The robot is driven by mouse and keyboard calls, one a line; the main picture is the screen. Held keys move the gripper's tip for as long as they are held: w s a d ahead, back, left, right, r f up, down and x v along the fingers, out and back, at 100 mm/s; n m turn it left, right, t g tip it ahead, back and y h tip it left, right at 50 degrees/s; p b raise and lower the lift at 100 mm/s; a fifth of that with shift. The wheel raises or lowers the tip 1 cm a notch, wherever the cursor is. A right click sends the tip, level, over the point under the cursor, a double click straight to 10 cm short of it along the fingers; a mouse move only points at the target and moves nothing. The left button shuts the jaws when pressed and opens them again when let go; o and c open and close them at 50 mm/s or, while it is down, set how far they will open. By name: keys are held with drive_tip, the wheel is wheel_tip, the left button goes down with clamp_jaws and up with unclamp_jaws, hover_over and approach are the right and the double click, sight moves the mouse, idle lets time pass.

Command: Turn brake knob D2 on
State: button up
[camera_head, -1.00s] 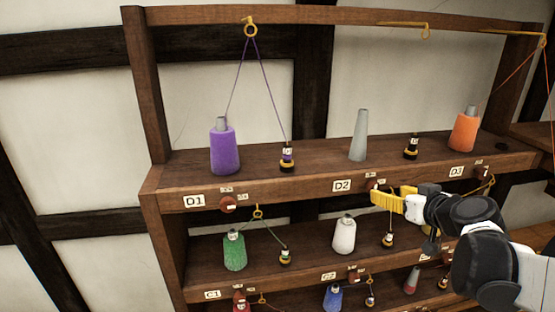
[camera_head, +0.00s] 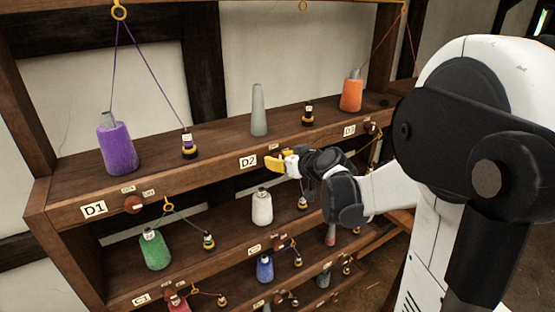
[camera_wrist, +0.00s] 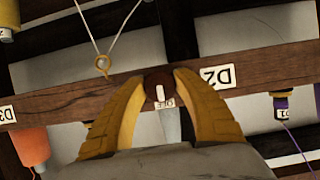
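The D2 brake knob (camera_wrist: 157,82) is a dark reddish-brown round knob with a white mark. It sits on the shelf's front edge, beside the D2 label (camera_wrist: 217,77), which appears upside down in the wrist view. A small OFF label (camera_wrist: 170,103) shows close to the white mark. My gripper (camera_wrist: 159,78) has its two yellow fingers on either side of the knob, with their tips close to its rim; I cannot tell if they touch it. In the head view my gripper (camera_head: 275,158) is at the shelf edge just right of the D2 label (camera_head: 248,161) and hides the knob.
Above D2 stand a bare grey cone (camera_head: 259,110) and a small dark bobbin (camera_head: 308,113). A purple spool (camera_head: 117,145) stands left and an orange spool (camera_head: 351,92) right. The D1 knob (camera_head: 133,204) is on the same edge. A white spool (camera_head: 262,208) is below my gripper.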

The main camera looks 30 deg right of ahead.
drive_tip(key=c, duration=0.3)
drive_tip(key=m+y+b, duration=0.2)
drive_tip(key=b, duration=0.1)
drive_tip(key=shift+d+f+m, duration=0.1)
drive_tip(key=shift+f+m, duration=0.1)
drive_tip(key=shift+m, duration=0.1)
drive_tip(key=m+y+b, duration=0.2)
drive_tip(key=m+b, duration=0.1)
drive_tip(key=b, duration=0.1)
drive_tip(key=m+t+y+b, duration=0.1)
drive_tip(key=m+y+b, duration=0.1)
drive_tip(key=m+b, duration=0.2)
drive_tip(key=shift+b, duration=0.45)
drive_tip(key=shift+r+m+t+y+b, duration=0.1)
drive_tip(key=shift+m+t+y+b, duration=0.25)
drive_tip(key=shift+m+b, duration=0.55)
drive_tip(key=shift+r+m+t+y+b, duration=0.15)
drive_tip(key=shift+m+t+b, duration=0.45)
drive_tip(key=shift+m, duration=0.4)
